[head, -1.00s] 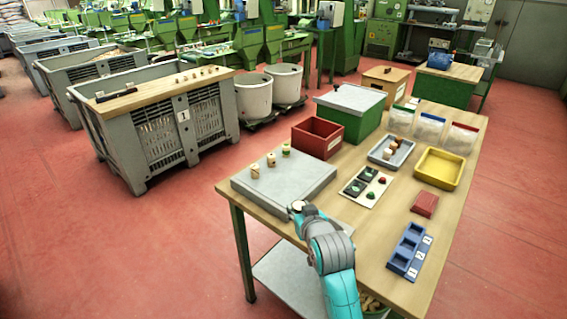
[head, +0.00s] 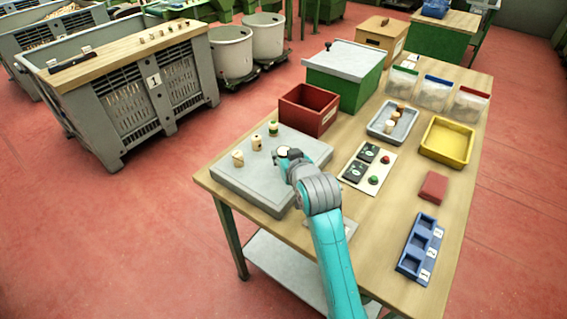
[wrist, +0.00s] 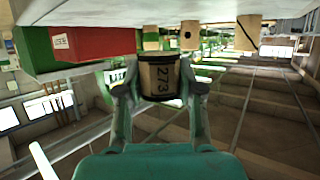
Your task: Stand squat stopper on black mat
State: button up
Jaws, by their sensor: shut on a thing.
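My gripper (head: 287,160) is over the grey slab (head: 240,185) at the near left of the table. Three other stoppers (head: 238,158) (head: 257,142) (head: 273,128) stand in a row on the slab; one has green bands. A dark flat strip (head: 72,62) lies on the crate's wooden board; I cannot tell if it is the black mat.
A red box (head: 308,108) and a green box with a grey lid (head: 345,62) stand behind the slab. To the right are a panel with dark squares (head: 367,165), a grey tray (head: 393,122), a yellow bin (head: 447,142) and a blue rack (head: 418,248).

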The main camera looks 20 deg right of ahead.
jog(key=shift+f, duration=1.95)
jog(key=o, duration=0.8)
jog(key=shift+f, duration=0.1)
